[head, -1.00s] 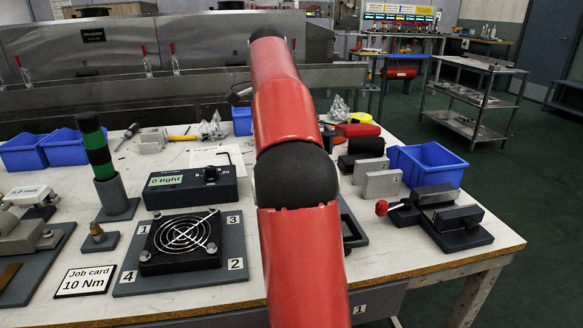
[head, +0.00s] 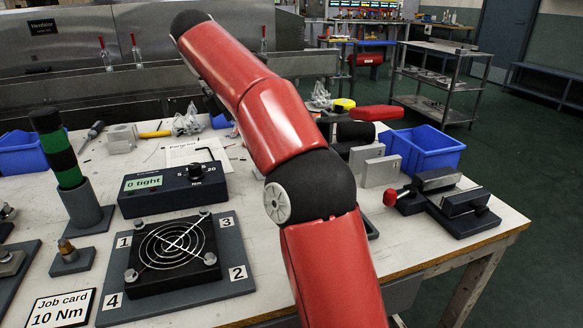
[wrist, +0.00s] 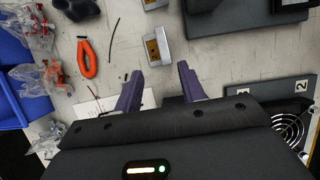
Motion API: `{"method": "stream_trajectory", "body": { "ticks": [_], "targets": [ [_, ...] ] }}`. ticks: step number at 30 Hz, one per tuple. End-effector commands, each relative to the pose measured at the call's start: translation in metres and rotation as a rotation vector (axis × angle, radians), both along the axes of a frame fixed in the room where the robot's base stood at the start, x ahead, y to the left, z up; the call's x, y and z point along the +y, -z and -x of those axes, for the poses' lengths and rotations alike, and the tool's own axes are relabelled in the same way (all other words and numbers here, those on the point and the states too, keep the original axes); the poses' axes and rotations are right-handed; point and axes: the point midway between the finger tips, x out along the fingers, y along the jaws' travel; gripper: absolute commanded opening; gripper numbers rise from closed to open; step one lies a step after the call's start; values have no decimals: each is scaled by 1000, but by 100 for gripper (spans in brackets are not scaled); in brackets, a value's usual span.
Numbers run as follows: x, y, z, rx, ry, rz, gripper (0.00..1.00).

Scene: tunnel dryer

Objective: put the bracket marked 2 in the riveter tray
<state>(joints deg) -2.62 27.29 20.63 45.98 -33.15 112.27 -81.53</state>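My gripper (wrist: 160,80) is open in the wrist view, its two dark purple fingers apart with nothing between them. In the head view my red arm crosses the middle and my gripper is out of sight.
A fan (head: 174,253) sits on a grey plate with corner labels 1 to 4. A torque box (head: 172,190) is behind it. A blue bin (head: 428,152) and a red-handled clamp fixture (head: 445,205) are at right. An orange-handled tool (wrist: 87,58) and bagged parts (wrist: 57,78) lie left of my gripper.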

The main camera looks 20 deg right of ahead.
Motion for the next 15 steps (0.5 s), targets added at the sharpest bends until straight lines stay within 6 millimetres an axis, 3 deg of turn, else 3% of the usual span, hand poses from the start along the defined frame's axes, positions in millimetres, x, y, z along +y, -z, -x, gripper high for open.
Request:
{"method": "stream_trajectory", "body": {
  "ticks": [8, 15],
  "targets": [
    [-8, 25, 1, 12, -38, 5, 40],
    [-28, 54, 7, 11, -34, 5, 40]
  ]
}}
